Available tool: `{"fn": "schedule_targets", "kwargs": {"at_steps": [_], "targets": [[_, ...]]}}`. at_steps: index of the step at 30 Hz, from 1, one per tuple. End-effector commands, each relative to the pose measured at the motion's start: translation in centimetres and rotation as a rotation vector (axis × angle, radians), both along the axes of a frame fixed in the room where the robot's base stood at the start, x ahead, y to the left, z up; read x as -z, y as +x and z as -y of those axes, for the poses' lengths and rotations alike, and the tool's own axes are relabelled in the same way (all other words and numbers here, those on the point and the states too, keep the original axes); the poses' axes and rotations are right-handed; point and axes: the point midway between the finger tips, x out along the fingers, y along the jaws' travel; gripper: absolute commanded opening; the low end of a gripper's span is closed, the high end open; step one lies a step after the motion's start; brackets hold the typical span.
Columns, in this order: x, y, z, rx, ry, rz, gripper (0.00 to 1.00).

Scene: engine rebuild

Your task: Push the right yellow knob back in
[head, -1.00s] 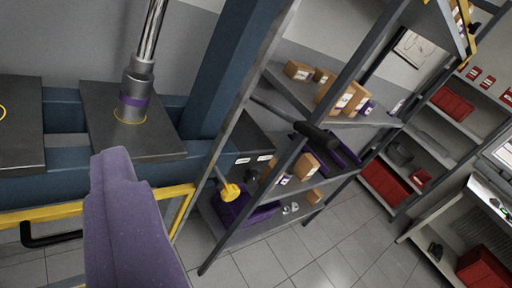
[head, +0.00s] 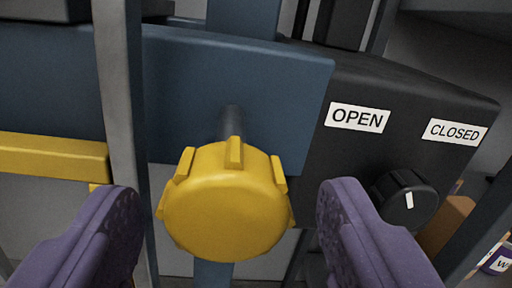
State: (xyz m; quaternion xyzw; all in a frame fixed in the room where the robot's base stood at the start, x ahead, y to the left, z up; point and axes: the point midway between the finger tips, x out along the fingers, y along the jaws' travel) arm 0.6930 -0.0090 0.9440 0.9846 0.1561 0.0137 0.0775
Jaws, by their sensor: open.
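A large yellow knob (head: 226,205) fills the middle of the head view. It stands out from a blue beam (head: 215,85) on a dark shaft (head: 231,122), with a stretch of shaft showing behind it. My gripper (head: 230,225) is open, with one purple finger at the lower left and one at the lower right of the knob. Nothing is held between the fingers. Only this one yellow knob is in view now.
A black control box (head: 400,120) with OPEN and CLOSED labels is at the right, with a small black dial (head: 405,200) below them. A grey upright post (head: 120,100) stands at the left, beside a yellow rail (head: 50,155). A cardboard box (head: 447,225) shows at the lower right.

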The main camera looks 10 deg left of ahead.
Motion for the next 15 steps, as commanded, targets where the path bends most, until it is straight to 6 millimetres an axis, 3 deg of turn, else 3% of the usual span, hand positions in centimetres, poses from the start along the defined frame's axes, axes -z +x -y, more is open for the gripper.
{"fn": "schedule_targets", "kwargs": {"at_steps": [6, 15], "targets": [[0.2, 3.0, -1.0, -0.001, -0.001, -0.001, 0.7], [0.0, 3.7, -1.2, 0.0, -0.001, -0.003, 0.7]]}}
